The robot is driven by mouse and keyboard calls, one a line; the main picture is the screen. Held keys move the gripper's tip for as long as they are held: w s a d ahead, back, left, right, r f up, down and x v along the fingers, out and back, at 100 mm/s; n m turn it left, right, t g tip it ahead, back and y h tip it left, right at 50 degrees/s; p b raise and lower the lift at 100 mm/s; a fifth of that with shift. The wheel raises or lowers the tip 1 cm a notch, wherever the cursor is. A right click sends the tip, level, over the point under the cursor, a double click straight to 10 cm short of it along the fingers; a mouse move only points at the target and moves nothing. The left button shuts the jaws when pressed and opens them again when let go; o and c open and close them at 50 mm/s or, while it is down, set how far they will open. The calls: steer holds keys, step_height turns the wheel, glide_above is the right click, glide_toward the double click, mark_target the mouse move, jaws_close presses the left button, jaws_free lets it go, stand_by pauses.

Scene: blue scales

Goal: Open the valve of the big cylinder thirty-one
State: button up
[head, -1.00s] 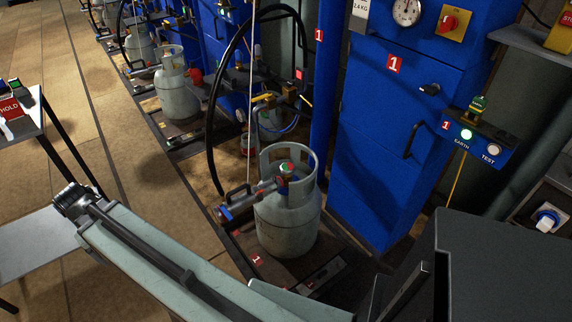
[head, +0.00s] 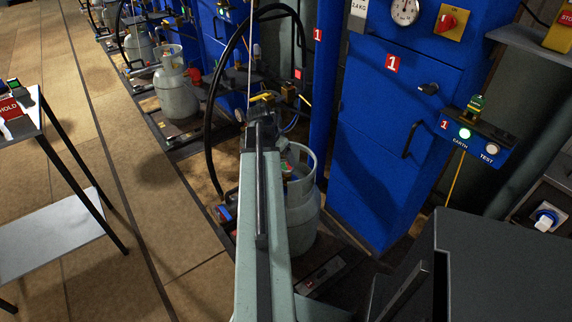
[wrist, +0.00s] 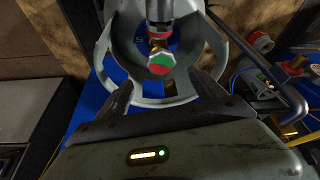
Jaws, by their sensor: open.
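A grey gas cylinder (head: 303,225) stands upright on the low scale platform by the blue cabinet marked 1; my arm hides its left side. I cannot read a thirty-one on it. Its valve knob, red and green (wrist: 161,62), shows in the wrist view inside the grey collar (wrist: 222,45). A metal coupling joins the valve from above in that view. My gripper (wrist: 163,84) is open, with its dark fingers apart at the near side of the collar. The knob lies beyond the fingertips, roughly between them, and nothing is held. In the head view my arm hides the fingers.
The blue cabinet (head: 385,150) stands right of the cylinder. A black hose (head: 211,120) arches behind my arm. Another grey cylinder (head: 176,92) stands farther back. A side table (head: 50,235) is at the left, with clear floor between it and the scales.

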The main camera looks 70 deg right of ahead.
mark_target(287, 167)
steer(key=b+x, duration=0.6)
steer(key=x, duration=0.1)
steer(key=shift+w+a+f+b, duration=0.1)
steer(key=shift+a+f+b, duration=0.05)
steer(key=shift+b, duration=0.15)
steer(key=shift+d+f+b, duration=0.25)
steer(key=shift+f+b, duration=0.15)
steer(key=shift+r, duration=0.1)
steer(key=c, duration=1.4)
steer(key=shift+o, duration=0.2)
steer(key=shift+s+a+n+t, duration=0.15)
steer(key=shift+n+t, duration=0.1)
steer(key=shift+n, duration=0.55)
steer(key=shift+s+d+n+t, duration=0.1)
steer(key=shift+s+n+t, duration=0.15)
steer(key=shift+n, duration=0.55)
steer(key=o, duration=1.4)
steer(key=shift+w, duration=0.1)
steer(key=shift+c, duration=0.2)
steer(key=shift+r, duration=0.1)
